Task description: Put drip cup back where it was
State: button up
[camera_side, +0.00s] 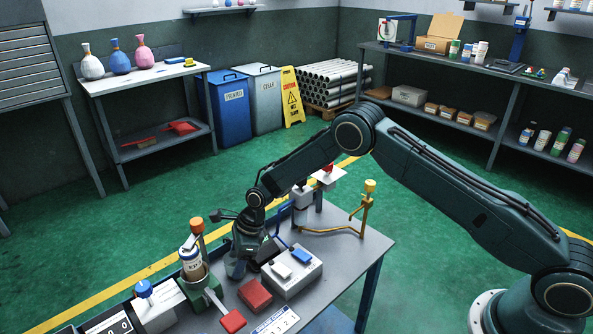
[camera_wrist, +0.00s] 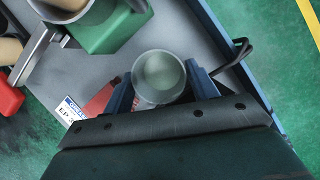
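The drip cup (camera_side: 235,269) is a small grey round cup at the far-left part of the bench, below my gripper (camera_side: 244,256) in the side view. In the wrist view the cup (camera_wrist: 159,75) sits between the two blue fingers of my gripper (camera_wrist: 162,82), seen from above, with a finger against each side. My gripper appears shut on it. The cup's base is partly hidden, so I cannot tell whether it touches the bench.
A green holder (camera_side: 201,288) with a labelled canister (camera_side: 191,265) stands to the left, with a red handle (camera_side: 233,320). A red block (camera_side: 255,294) and a white box with a blue button (camera_side: 292,270) are close by. A brass stand (camera_side: 366,205) is at the right.

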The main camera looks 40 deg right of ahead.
jog(key=shift+o, duration=0.9)
jog(key=shift+r, duration=0.1)
jog(key=shift+r, duration=0.15)
jog(key=v, duration=1.1)
jog(key=shift+d+r, duration=0.25)
jog(key=shift+r, duration=0.1)
